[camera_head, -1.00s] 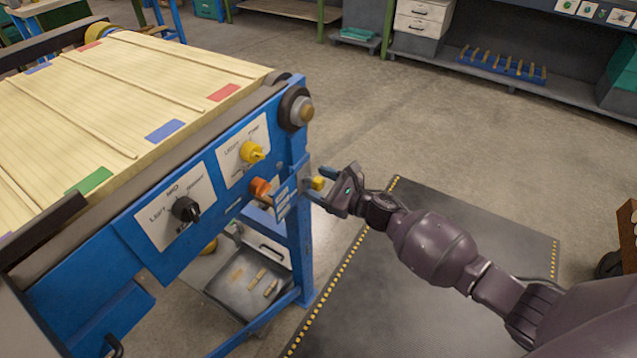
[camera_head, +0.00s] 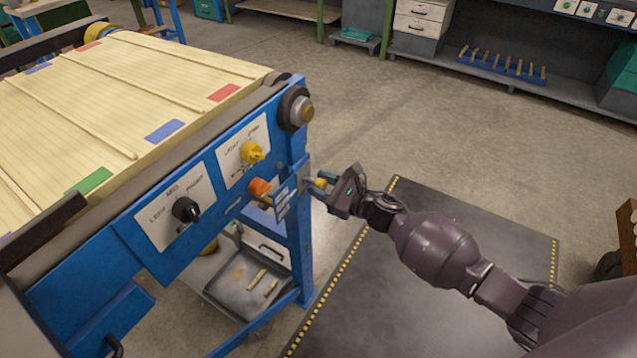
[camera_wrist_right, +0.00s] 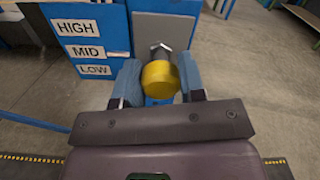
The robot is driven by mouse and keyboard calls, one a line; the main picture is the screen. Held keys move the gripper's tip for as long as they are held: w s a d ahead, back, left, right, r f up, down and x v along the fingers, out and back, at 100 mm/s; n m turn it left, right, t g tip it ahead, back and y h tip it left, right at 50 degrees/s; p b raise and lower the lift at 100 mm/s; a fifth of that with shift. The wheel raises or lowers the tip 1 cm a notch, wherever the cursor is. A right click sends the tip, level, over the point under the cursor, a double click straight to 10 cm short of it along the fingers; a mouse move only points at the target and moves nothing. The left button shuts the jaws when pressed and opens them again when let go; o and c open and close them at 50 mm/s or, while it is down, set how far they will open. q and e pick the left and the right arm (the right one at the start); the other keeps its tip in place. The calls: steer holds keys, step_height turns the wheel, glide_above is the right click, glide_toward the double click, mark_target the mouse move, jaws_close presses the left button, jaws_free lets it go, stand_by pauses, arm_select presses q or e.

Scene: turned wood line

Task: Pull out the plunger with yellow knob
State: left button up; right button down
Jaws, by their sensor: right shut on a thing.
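The yellow knob (camera_head: 321,183) of the plunger sits at the right end of the blue machine frame, partly hidden by my right gripper (camera_head: 319,185). In the right wrist view the yellow knob (camera_wrist_right: 160,79) lies between the two blue fingers of my right gripper (camera_wrist_right: 159,82), which is shut on it. A metal nut and stem show behind the knob, against a grey plate (camera_wrist_right: 168,30). My left gripper is in neither view.
Labels HIGH, MID and LOW (camera_wrist_right: 85,50) are left of the knob. An orange button (camera_head: 260,188), a yellow rotary switch (camera_head: 251,152) and a black rotary switch (camera_head: 185,209) are on the panel. A dark floor mat (camera_head: 430,270) lies below my right arm.

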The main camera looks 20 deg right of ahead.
steer(key=v, duration=0.2)
steer(key=shift+s+d, duration=0.2)
steer(key=c, duration=0.7)
jaws_free()
steer(key=shift+s, duration=0.1)
steer(key=shift+s+d, duration=0.1)
glide_toward(325, 187)
steer(key=v, duration=0.2)
steer(key=shift+s+d+r, duration=0.15)
steer(key=shift+s, duration=0.15)
